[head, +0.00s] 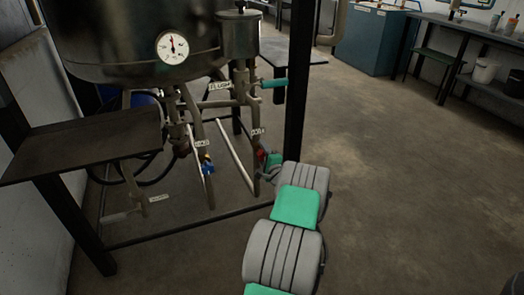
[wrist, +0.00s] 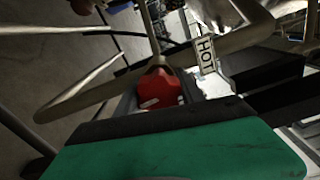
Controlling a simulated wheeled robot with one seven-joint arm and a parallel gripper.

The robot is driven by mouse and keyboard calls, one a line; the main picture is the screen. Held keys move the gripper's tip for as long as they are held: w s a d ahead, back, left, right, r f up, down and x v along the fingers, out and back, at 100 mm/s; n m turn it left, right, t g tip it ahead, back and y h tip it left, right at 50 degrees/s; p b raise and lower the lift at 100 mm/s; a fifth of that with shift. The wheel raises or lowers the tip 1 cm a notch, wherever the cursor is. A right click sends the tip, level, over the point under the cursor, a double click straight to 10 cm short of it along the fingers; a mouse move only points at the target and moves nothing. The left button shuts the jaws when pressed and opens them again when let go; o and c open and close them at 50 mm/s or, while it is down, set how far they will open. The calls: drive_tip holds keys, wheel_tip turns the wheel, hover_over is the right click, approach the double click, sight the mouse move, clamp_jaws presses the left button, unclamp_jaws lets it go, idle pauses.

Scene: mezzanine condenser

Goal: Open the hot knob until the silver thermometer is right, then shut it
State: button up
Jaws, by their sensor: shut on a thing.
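The red hot knob (wrist: 160,88) sits on a pipe, with a white "HOT" label (wrist: 206,54) hanging beside it in the wrist view. My gripper (wrist: 170,104) is shut on this knob, its dark fingers around it. In the head view, the red knob (head: 262,155) shows just left of my gripper (head: 269,163), partly hidden by it. A round white dial thermometer (head: 172,47) with a silver rim is on the front of the dark tank. Its needle points roughly straight up; the scale is too small to read.
A blue knob (head: 208,165) is on the pipe left of the hot knob. A teal handle (head: 273,83) sticks out above. A black post (head: 297,85) rises close to my arm. A dark side shelf (head: 85,142) is at left. Open floor (head: 400,180) lies at right.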

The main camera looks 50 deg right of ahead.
drive_tip(key=shift+m, duration=0.5)
drive_tip(key=o, duration=1.4)
drive_tip(key=shift+c, duration=0.2)
drive_tip(key=p+v, duration=0.2)
drive_tip(key=v, duration=0.5)
drive_tip(key=shift+s+a, duration=0.2)
drive_tip(key=shift+s, duration=0.15)
